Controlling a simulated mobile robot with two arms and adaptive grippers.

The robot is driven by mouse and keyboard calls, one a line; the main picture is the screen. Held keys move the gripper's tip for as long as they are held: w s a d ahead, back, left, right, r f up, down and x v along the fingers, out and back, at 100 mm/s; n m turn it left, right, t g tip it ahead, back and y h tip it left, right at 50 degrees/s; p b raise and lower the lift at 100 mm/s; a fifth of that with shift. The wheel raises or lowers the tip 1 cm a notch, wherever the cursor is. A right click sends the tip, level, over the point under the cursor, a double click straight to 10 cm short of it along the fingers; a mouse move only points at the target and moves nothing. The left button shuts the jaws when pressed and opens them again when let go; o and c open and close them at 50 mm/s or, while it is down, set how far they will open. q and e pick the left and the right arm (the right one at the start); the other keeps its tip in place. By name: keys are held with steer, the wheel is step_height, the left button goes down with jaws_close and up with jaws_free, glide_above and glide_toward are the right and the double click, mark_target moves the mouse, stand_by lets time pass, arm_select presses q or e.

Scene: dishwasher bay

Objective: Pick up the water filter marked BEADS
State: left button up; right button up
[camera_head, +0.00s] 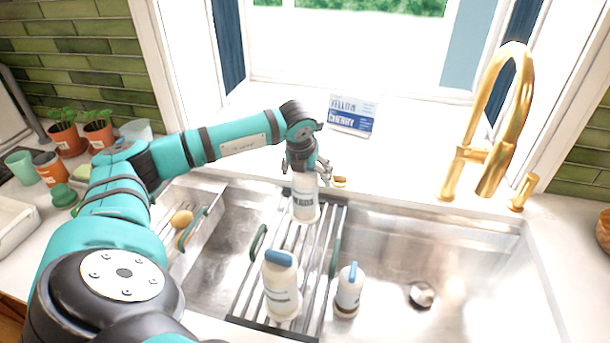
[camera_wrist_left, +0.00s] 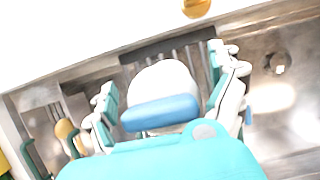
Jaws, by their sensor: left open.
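My left gripper (camera_head: 304,168) points down over a white bottle-shaped filter (camera_head: 305,208) at the far end of the sink rack. In the left wrist view, its open fingers stand on either side of this filter (camera_wrist_left: 160,82), whose blue top faces the camera. Its label is partly covered and too small to read. A second white filter (camera_head: 282,288) with a blue top stands at the near end of the rack. A smaller white one (camera_head: 348,292) with a blue handle stands right of the rack. I cannot tell which is marked BEADS. My right gripper is out of view.
The slatted rack (camera_head: 265,318) spans the steel sink (camera_head: 390,245), with free room at right. A gold faucet (camera_head: 500,120) rises at back right. A blue-and-white package (camera_head: 352,115) stands behind the sink. Potted plants (camera_head: 68,138) and cups stand at left.

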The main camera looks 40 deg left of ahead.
arm_select(q)
steer(key=shift+r, duration=0.1)
steer(key=c, duration=1.8)
